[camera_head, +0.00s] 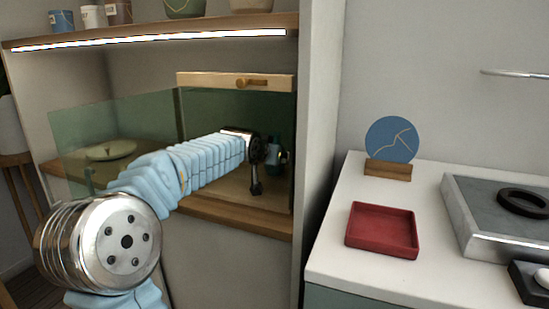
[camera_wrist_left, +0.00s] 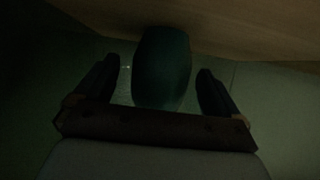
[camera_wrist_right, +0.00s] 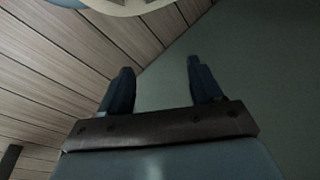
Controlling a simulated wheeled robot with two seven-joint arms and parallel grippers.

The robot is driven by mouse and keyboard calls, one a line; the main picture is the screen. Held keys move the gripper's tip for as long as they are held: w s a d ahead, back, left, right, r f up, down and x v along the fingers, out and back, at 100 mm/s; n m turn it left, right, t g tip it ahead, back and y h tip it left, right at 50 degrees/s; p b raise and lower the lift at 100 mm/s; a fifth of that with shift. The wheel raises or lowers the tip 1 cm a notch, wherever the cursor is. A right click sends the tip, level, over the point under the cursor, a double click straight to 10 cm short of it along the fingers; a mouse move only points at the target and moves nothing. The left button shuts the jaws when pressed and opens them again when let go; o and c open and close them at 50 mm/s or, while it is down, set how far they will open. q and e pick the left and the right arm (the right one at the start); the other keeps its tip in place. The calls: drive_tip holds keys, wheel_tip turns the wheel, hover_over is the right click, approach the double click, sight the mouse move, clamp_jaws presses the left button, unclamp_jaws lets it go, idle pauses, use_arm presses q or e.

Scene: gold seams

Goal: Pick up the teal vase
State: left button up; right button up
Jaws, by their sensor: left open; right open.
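The teal vase (camera_head: 283,156) stands inside the glass-fronted cabinet, in the head view mostly hidden behind my left gripper (camera_head: 263,168). In the left wrist view the vase (camera_wrist_left: 162,68) is a dark rounded body between the two open fingers of my left gripper (camera_wrist_left: 157,66). A gap shows on each side of it, so the fingers do not appear to be closed on it. That view is very dark. My right gripper (camera_wrist_right: 160,66) is open and empty in the right wrist view. It is not in the head view.
My left arm reaches into the cabinet past its glass panel (camera_head: 110,130), below a lit shelf (camera_head: 150,40). A pale green dish (camera_head: 110,150) sits on the cabinet's left. The counter at right holds a red tray (camera_head: 382,230), a blue disc (camera_head: 391,139) and a grey tray (camera_head: 465,215).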

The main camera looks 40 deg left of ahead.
use_arm(q)
drive_tip(key=shift+x, duration=0.8)
drive_tip(key=shift+r, duration=0.1)
drive_tip(key=c, duration=1.3)
drive_tip(key=shift+r, duration=0.1)
